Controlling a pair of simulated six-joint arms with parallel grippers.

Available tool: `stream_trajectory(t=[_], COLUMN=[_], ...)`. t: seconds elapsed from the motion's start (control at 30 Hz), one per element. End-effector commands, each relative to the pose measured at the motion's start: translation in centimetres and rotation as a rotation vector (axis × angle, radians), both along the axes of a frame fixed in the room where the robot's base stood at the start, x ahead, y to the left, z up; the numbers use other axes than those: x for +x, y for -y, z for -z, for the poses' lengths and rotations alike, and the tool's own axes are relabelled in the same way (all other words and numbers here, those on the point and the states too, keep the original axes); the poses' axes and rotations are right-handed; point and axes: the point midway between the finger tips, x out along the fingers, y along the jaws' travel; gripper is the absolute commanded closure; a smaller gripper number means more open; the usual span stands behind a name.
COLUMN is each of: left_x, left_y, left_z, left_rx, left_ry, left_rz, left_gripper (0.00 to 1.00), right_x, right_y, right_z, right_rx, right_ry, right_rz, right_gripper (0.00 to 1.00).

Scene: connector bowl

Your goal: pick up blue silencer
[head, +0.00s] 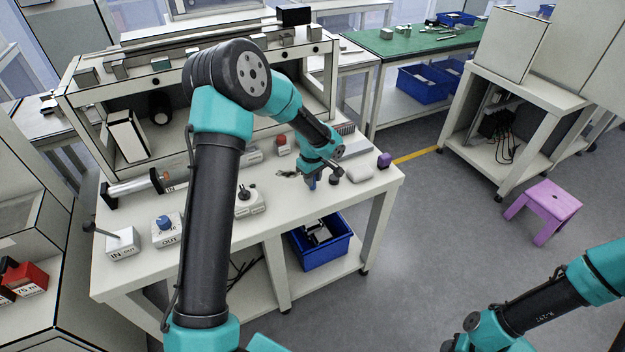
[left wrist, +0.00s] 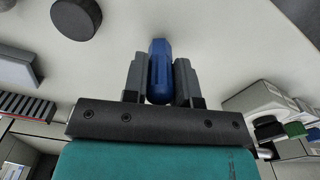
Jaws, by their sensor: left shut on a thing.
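The blue silencer (left wrist: 159,75) is a small blue piece with a rounded end. In the left wrist view it sits between the two grey fingers of my left gripper (left wrist: 160,80), which is shut on it. In the head view the blue silencer (head: 311,183) shows as a small blue spot under my left gripper (head: 312,178), over the right part of the white table (head: 350,200). I cannot tell whether it touches the table. My right arm shows at the lower right of the head view; its fingers cannot be made out.
A black round piece (head: 334,180) stands close beside the left gripper, with a white block (head: 360,173) and a purple piece (head: 384,160) to the right. A red-topped box (head: 282,145) and the shelf unit stand behind. A blue bin (head: 320,243) is below the table.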

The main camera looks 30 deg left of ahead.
Motion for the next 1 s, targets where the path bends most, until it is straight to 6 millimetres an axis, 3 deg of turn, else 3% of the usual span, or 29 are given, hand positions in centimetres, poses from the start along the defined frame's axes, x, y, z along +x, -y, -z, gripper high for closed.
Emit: stream_trajectory(t=[0.27,0.47,1.0], left_x=[0.0,-2.7,-12.5], left_y=[0.0,1.4,6.8], left_z=[-3.1,-3.1,-4.2], left_rx=[0.000,-0.001,0.000], left_ry=[0.002,-0.001,0.000], left_rz=[-0.001,0.002,0.003], left_gripper=[0.96,0.96,0.96], right_x=[0.0,0.0,0.0], right_y=[0.0,0.0,0.0], right_z=[0.0,0.0,0.0], right_rx=[0.000,0.000,0.000], right_ry=[0.000,0.000,0.000], right_rz=[0.000,0.000,0.000], right_gripper=[0.57,0.57,0.57])
